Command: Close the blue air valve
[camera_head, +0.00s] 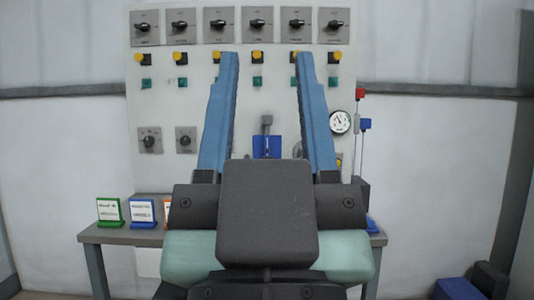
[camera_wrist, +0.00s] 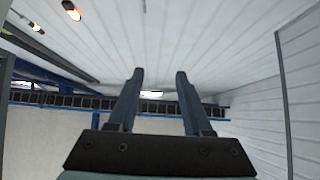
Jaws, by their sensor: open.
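My gripper (camera_head: 267,58) is open and empty, its two blue fingers pointing up in front of the control panel (camera_head: 200,100). It also shows open in the wrist view (camera_wrist: 160,72), with nothing between the fingers. My gripper hides part of the panel.
A table (camera_head: 115,237) below the panel carries a green sign stand (camera_head: 110,212) and a blue one (camera_head: 143,213). Rotary switches (camera_head: 218,25) line the panel's top. Blue and dark boxes (camera_head: 458,289) lie at the lower right. The wrist view shows ceiling and lamps (camera_wrist: 72,10).

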